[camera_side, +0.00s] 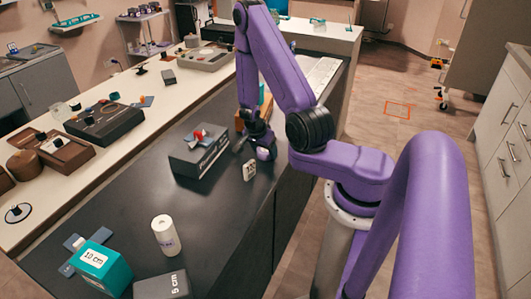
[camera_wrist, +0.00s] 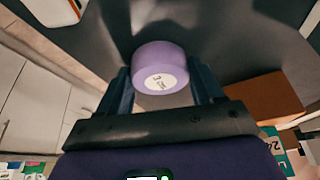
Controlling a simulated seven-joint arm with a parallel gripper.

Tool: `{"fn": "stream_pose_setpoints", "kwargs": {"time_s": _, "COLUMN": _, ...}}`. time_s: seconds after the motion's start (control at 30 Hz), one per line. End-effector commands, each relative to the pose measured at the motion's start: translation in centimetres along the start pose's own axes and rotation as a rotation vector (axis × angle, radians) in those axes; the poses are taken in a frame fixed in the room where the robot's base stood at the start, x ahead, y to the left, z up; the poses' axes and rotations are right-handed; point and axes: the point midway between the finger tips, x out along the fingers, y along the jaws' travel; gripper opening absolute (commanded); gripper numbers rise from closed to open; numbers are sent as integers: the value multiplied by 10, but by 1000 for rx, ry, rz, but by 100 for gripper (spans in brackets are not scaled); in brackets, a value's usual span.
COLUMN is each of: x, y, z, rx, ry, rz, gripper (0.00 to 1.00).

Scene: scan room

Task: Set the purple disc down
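The purple disc (camera_wrist: 160,68) is a short, light-purple cylinder with a white printed label on the face toward the wrist camera. It sits between the two fingers of my gripper (camera_wrist: 162,84), which look closed against its sides. In the side view my gripper (camera_side: 258,140) points down over the black counter (camera_side: 215,215), near its aisle-side edge. The disc (camera_side: 265,154) shows there at the fingertips. I cannot tell whether its underside touches the counter.
A small white numbered card (camera_side: 249,170) stands close by. A dark box (camera_side: 199,151) with a red item on top is left of my gripper. An orange-brown block (camera_side: 243,121) is behind it. A white bottle (camera_side: 166,235), teal box (camera_side: 101,267) and grey box (camera_side: 162,286) stand in front.

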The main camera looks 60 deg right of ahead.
Motion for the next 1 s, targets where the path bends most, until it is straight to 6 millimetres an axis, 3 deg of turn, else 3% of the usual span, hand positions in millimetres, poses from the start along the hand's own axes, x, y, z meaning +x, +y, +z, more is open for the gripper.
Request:
{"fn": "stream_pose_setpoints", "kwargs": {"time_s": 0.07, "x": 0, "y": 0, "z": 0, "rx": 0, "ry": 0, "rz": 0, "gripper": 34}}
{"fn": "stream_pose_setpoints", "kwargs": {"time_s": 0.1, "x": 0, "y": 0, "z": 0, "rx": 0, "ry": 0, "rz": 0, "gripper": 29}}
{"fn": "stream_pose_setpoints", "kwargs": {"time_s": 0.57, "x": -9, "y": -1, "z": -5, "rx": 0, "ry": 3, "rz": -1, "gripper": 29}}
{"fn": "stream_pose_setpoints", "kwargs": {"time_s": 0.77, "x": -31, "y": 0, "z": -13, "rx": 2, "ry": 1, "rz": -4, "gripper": 29}}
{"fn": "stream_pose_setpoints", "kwargs": {"time_s": 1.0, "x": -64, "y": 24, "z": -14, "rx": 1, "ry": 1, "rz": -3, "gripper": 29}}
